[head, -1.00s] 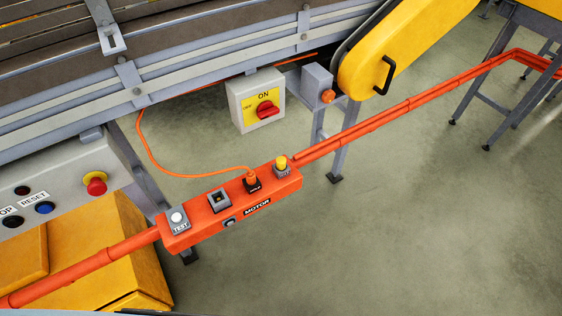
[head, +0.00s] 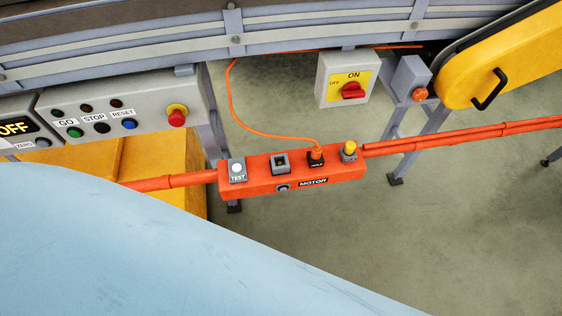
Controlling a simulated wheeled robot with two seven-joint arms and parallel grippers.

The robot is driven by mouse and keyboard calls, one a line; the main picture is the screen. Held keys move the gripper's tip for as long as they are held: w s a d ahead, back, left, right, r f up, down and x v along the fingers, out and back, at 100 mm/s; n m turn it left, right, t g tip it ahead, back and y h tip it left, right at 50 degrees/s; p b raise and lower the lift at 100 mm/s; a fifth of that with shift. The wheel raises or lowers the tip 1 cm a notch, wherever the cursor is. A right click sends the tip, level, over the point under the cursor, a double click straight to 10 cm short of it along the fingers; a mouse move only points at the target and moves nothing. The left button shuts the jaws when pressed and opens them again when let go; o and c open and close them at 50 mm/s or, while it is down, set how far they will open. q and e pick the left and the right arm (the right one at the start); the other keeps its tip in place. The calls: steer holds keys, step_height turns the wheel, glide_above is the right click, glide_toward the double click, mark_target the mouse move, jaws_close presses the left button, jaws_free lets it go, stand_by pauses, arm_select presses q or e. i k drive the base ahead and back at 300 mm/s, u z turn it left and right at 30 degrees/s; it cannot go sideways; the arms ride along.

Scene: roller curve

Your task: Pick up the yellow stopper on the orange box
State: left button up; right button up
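The orange box (head: 262,182) is a long orange housing labelled MOTOR, fixed in line with an orange rail or conduit. The yellow stopper (head: 349,147) is a small yellow knob seated in a grey holder at the right end of the box's top. Along the same top are a white TEST button (head: 237,168), a grey empty-looking socket (head: 280,162) and an orange plug (head: 316,152) with its cable in a black socket marked HOLD. Neither of my grippers is in view.
A light blue surface (head: 150,240) fills the lower left and hides part of the rail. An ON/OFF switch box (head: 326,83) and a button panel (head: 150,92) sit under the conveyor (head: 150,45). Open floor (head: 450,235) lies at the lower right.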

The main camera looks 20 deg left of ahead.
mark_target(350, 146)
steer(key=k, duration=0.35)
steer(key=u, duration=1.2)
steer(key=i, duration=0.8)
steer(key=z, duration=0.8)
steer(key=i, duration=0.45)
steer(key=z, duration=0.55)
